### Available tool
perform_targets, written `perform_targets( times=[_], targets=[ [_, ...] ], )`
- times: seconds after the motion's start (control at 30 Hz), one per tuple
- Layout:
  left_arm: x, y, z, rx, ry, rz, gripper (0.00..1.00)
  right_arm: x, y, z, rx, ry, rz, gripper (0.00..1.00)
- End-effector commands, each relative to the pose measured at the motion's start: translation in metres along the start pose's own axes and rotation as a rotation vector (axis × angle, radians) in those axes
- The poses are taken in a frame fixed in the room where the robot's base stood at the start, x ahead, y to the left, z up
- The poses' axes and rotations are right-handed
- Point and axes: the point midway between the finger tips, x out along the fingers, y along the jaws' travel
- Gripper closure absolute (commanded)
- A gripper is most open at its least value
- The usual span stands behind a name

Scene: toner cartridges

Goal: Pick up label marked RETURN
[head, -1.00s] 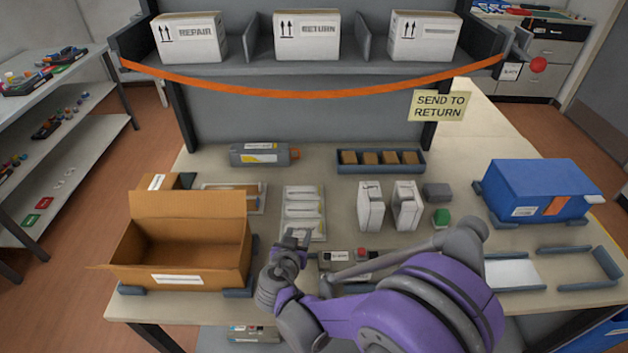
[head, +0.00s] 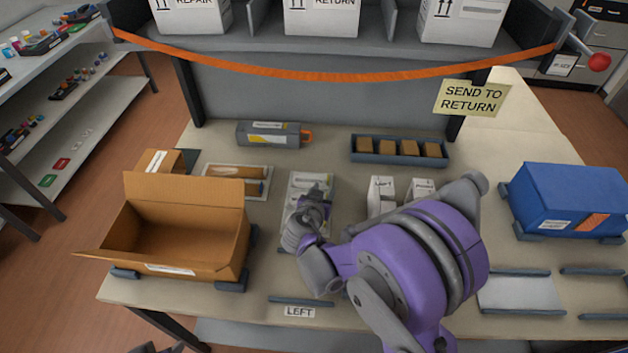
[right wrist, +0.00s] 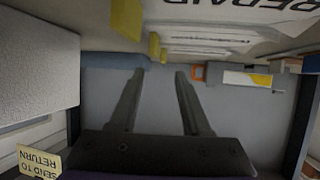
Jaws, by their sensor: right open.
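A tray of white labels (head: 297,183) lies on the table in the middle of the head view, partly covered by my right gripper (head: 318,192). In the right wrist view, white labels with yellow tabs (right wrist: 205,40) are at the top. The nearest one reads REPAIR (right wrist: 270,12), upside down; I cannot read RETURN on any label. My right gripper (right wrist: 160,75) is open, with nothing between its fingers, just short of the labels in that view. A dark grey piece at the bottom edge of the head view may be my left gripper (head: 157,348); its fingers cannot be made out.
A yellow sign (head: 468,98) reads SEND TO RETURN. An open cardboard box (head: 190,222) stands left, a blue box (head: 570,195) right. A grey cartridge (head: 268,134) and a tray of brown blocks (head: 372,158) lie behind. White boxes, one marked RETURN (head: 322,14), sit on the shelf.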

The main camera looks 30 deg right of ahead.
Motion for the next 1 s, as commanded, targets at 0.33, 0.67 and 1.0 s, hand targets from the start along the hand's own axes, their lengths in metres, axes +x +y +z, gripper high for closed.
perform_targets(
  times=[0.33,0.67,1.0],
  targets=[
    [-0.003,0.0,-0.003,0.0,0.002,0.0,0.5,0.037,-0.005,-0.002,0.001,0.0,0.001,0.52],
    [-0.004,0.0,-0.003,0.0,0.002,0.0,0.5,0.061,-0.005,-0.001,-0.001,0.001,0.0,0.52],
    [-0.003,0.0,-0.003,0.0,0.002,0.0,0.5,0.06,-0.005,-0.001,-0.001,0.001,0.0,0.9]
  ],
)
